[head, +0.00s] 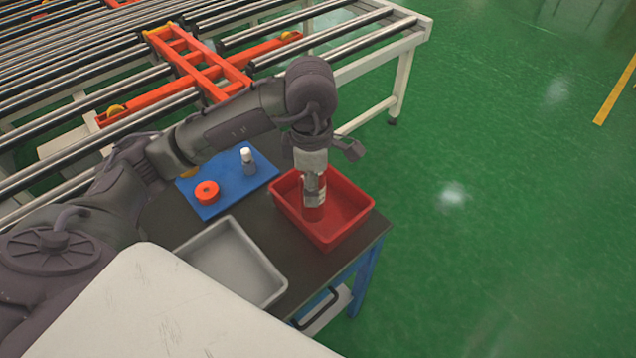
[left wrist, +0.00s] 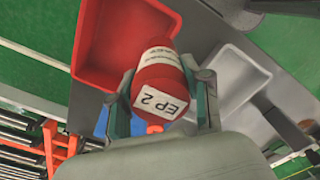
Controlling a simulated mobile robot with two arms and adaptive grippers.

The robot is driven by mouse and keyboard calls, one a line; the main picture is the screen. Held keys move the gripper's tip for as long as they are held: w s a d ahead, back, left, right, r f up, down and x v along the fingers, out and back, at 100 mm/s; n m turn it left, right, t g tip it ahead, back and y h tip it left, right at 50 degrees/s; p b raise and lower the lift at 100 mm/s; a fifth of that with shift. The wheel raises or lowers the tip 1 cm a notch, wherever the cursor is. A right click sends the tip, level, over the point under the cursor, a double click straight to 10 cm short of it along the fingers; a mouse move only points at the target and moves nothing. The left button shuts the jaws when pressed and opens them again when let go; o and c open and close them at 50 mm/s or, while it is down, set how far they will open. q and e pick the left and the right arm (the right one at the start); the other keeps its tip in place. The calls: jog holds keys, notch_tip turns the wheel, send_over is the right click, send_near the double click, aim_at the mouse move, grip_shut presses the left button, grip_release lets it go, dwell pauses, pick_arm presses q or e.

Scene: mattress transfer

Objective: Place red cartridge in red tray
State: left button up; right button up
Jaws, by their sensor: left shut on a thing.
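The red cartridge (head: 314,212) is upright in my left gripper (head: 314,180), over the red tray (head: 358,228) in the head view. My right gripper is not in view.
A grey tray (head: 232,262) sits left of the red tray on the dark table (head: 172,222). A blue mat (head: 225,205) holds a red ring (head: 206,192) and a small white-capped bottle (head: 248,160). A roller conveyor (head: 340,70) stands behind. Green floor is clear at right.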

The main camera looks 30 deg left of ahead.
pick_arm(q)
jog(key=w+a+f+p, duration=0.1)
jog(key=w+f, duration=0.1)
jog(key=f, duration=0.1)
jog(key=w+a+f+p, duration=0.1)
jog(key=w+a+f, duration=0.1)
jog(key=w+f, duration=0.1)
jog(key=w+a+f+p, duration=0.2)
jog(key=w+f, duration=0.1)
jog(key=f, duration=0.1)
jog(key=shift+w+a, duration=0.1)
jog(key=shift+w, duration=0.15)
jog(key=shift+f, duration=0.1)
jog(key=o, duration=0.8)
jog(key=shift+f, duration=0.15)
jog(key=o, duration=0.5)
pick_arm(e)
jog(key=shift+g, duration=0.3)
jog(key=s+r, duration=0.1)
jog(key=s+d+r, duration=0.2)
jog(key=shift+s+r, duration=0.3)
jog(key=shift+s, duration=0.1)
